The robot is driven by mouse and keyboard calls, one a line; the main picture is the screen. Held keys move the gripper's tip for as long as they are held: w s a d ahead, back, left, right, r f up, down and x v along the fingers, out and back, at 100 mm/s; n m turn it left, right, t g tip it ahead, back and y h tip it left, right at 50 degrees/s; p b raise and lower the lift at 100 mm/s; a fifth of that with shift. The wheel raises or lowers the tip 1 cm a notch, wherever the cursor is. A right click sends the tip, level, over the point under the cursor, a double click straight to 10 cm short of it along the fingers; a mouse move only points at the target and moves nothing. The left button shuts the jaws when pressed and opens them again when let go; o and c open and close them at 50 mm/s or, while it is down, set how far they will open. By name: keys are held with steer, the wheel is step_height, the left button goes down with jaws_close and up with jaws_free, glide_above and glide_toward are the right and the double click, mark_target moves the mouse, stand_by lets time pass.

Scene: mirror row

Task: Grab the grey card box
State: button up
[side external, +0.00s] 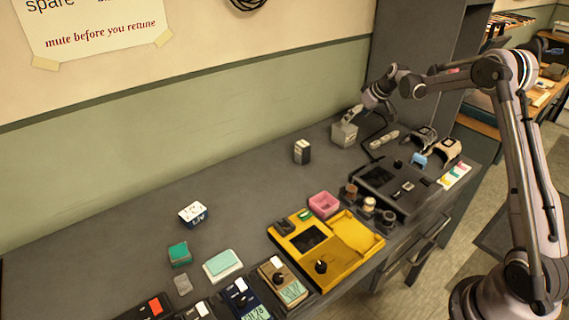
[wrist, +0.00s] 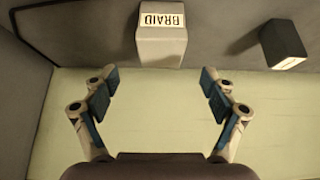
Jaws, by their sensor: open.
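The grey card box (side external: 344,134) stands on the dark bench near the wall, at the far end. In the wrist view the grey card box (wrist: 160,50) has a pale label reading "BRAID" and sits roughly centred between the finger lines. My gripper (side external: 353,114) is at the box's upper part in the side view; whether it touches cannot be told. In the wrist view my gripper (wrist: 160,82) is open with its blue-padded fingers spread wide, and nothing is held between them.
A black box with a white top (side external: 302,151) stands to the left; it also shows in the wrist view (wrist: 283,45).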

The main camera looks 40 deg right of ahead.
mark_target(345, 127)
steer(key=shift+x, duration=3.8)
steer(key=shift+a, duration=0.1)
steer(key=c, duration=1.3)
